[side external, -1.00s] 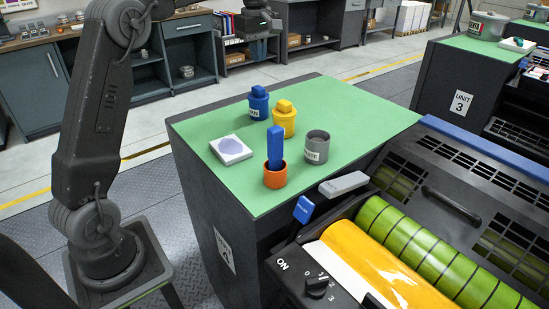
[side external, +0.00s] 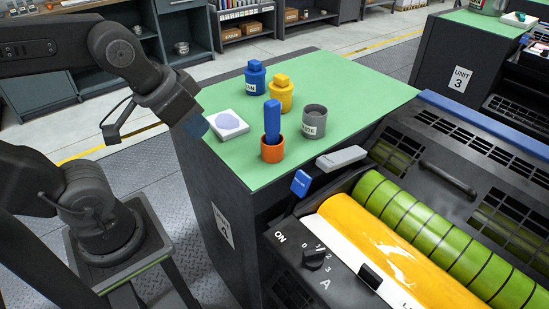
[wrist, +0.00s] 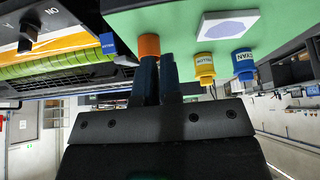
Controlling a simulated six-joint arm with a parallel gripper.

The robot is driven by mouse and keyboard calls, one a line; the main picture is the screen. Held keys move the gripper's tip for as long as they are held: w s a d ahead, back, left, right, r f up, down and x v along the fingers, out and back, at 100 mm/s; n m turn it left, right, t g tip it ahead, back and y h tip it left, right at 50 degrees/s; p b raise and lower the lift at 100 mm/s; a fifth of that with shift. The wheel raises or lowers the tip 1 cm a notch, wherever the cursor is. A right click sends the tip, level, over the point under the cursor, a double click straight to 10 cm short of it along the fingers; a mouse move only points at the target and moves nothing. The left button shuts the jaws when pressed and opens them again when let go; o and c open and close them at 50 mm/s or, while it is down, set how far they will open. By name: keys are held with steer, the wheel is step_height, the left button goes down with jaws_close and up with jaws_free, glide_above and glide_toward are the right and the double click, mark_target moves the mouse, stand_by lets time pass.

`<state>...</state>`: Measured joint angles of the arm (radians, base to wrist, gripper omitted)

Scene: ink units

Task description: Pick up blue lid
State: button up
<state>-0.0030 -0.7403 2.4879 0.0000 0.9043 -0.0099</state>
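The blue lid (side external: 255,66) with a square knob sits on the blue cyan ink can on the green top, towards its back. In the wrist view, which is upside down, the lid (wrist: 245,80) hangs below the CYAN label at the right. My gripper (side external: 197,126) is left of the bench, beside its left edge and apart from the lid. In the wrist view my gripper's dark blue fingers (wrist: 158,62) stand close together, with nothing clearly held. I cannot tell whether they are slightly open or shut.
A yellow can with lid (side external: 281,92) stands close right of the blue one. An orange cup (side external: 273,151) holds an upright blue tool (side external: 272,120). An open grey can (side external: 314,122) and a white ink slab (side external: 226,124) share the green top (side external: 350,90). The press rollers (side external: 430,245) lie at the right.

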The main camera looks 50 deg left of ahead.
steer(key=shift+o, duration=0.6)
steer(key=shift+s+f, duration=0.15)
steer(key=o, duration=1.4)
steer(key=w+a+r+n+g+y, duration=0.1)
steer(key=w+a+r+n, duration=0.25)
steer(key=w, duration=0.35)
steer(key=w+a+r+n+g+y, duration=0.1)
steer(key=w+a+r+n+g, duration=0.15)
steer(key=w+r+n, duration=0.35)
steer(key=w+a+r+n+g+y, duration=0.1)
steer(key=w+a+n, duration=0.25)
steer(key=w, duration=0.45)
steer(key=n+g+y, duration=0.2)
steer(key=n, duration=0.4)
glide_toward(255, 61)
steer(key=shift+t, duration=0.25)
steer(key=x, duration=0.5)
steer(key=shift+s+d+f, duration=0.1)
steer(key=shift+s, duration=0.2)
steer(key=shift+x, duration=2.6)
